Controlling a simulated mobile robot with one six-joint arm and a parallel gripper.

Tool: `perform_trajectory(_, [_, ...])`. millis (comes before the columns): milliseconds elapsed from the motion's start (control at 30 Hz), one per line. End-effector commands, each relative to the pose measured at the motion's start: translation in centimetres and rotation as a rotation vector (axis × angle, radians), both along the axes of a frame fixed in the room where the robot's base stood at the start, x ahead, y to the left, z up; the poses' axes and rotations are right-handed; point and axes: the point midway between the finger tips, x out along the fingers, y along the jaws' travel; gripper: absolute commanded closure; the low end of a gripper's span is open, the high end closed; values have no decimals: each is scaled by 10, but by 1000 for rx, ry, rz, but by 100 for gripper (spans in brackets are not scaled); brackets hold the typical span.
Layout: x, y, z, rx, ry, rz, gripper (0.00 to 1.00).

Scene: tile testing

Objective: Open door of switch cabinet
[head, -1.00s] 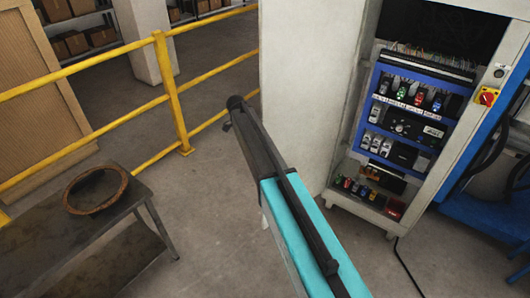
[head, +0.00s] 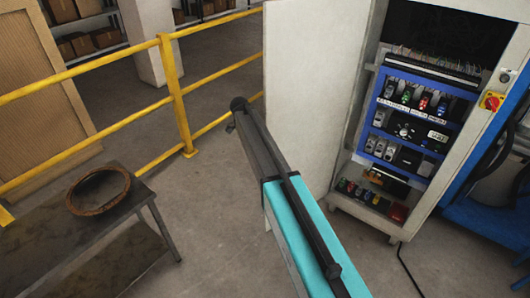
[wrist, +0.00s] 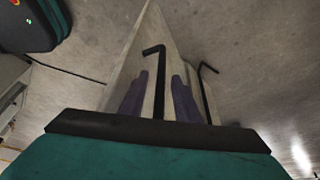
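The switch cabinet (head: 397,229) stands at the right in the head view, its inside exposed. Its pale door (head: 312,95) is swung out to the left, wide open. My arm reaches in front of the door's lower left part, and my gripper is hidden there. In the wrist view, my gripper (wrist: 158,95) has two purple-grey fingers standing apart. The pale door (wrist: 143,45) shows between and beyond them. A black bent bar (wrist: 160,75), likely the handle, runs between the fingers. Contact with it cannot be told. A second dark bent bar (wrist: 205,90) shows to the right.
A yellow railing (head: 175,95) crosses behind on the left. A red and yellow switch (head: 491,101) is on the cabinet frame. A cable (head: 408,268) lies on the floor. Floor between table and cabinet is clear.

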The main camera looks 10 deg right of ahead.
Motion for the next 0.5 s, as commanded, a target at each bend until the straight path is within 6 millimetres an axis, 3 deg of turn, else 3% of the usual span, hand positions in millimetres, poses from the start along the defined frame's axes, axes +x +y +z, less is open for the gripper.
perform_trajectory(267, [2, 9, 20, 0, -2, 1, 70])
perform_trajectory(500, [4, 23, 54, 1, -3, 1, 70])
